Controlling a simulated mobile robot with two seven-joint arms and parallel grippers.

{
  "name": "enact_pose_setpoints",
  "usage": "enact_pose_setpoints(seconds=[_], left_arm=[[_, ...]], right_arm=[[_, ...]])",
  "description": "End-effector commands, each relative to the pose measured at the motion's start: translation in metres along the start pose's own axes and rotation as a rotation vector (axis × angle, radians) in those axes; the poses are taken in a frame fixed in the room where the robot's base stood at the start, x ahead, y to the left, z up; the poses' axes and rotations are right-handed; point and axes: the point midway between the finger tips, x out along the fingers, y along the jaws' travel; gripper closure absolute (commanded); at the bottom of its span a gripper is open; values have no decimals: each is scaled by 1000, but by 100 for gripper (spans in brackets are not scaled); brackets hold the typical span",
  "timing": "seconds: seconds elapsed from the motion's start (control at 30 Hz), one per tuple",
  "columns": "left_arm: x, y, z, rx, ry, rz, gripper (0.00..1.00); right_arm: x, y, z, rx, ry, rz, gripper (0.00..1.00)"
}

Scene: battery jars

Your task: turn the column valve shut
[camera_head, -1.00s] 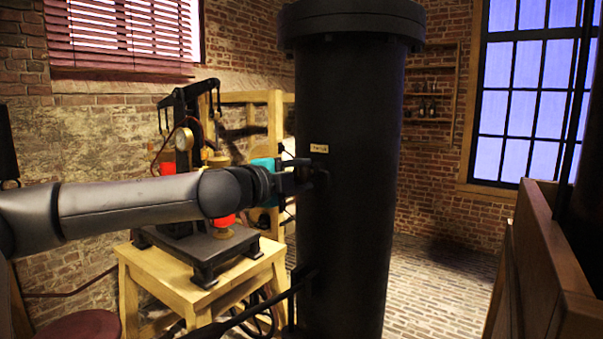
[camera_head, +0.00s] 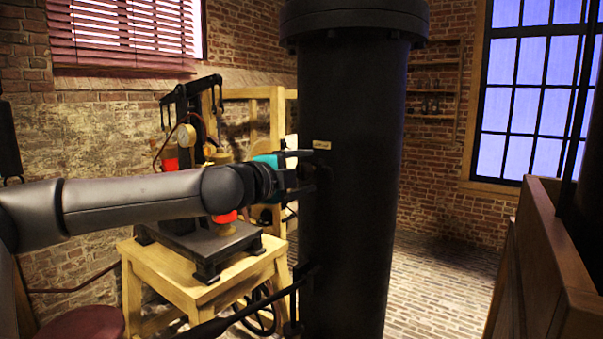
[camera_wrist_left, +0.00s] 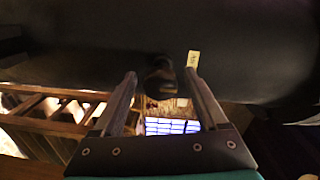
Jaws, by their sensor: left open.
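The black column (camera_head: 350,235) stands upright in the middle of the head view. It carries a small pale label plate (camera_head: 321,145), also seen in the left wrist view (camera_wrist_left: 193,58). Just below the label a dark valve fitting (camera_head: 324,177) juts from the column. In the left wrist view the fitting (camera_wrist_left: 160,82) lies between my finger ends, with gaps on both sides. My left gripper (camera_head: 306,171) is open at the column's left side, its fingers spread around the fitting. Whether the fingers touch the column cannot be told. My right gripper is out of view.
A wooden stand (camera_head: 190,290) with a black pump-like machine (camera_head: 190,120) and a gauge stands behind my left arm. A dark lever (camera_head: 235,318) runs low to the column. A wooden panel (camera_head: 560,270) fills the right front. Brick floor (camera_head: 440,285) is clear right of the column.

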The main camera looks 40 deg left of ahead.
Motion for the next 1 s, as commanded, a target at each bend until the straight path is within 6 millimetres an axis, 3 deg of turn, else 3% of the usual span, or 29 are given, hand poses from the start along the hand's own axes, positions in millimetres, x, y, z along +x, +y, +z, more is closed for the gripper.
enact_pose_setpoints(seconds=[0.37, 1.0], left_arm=[[-21, 2, 0, 6, 0, -3, 24], [-112, 0, 1, 3, -3, -3, 24]], right_arm=[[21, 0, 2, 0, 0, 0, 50], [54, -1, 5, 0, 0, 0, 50]])
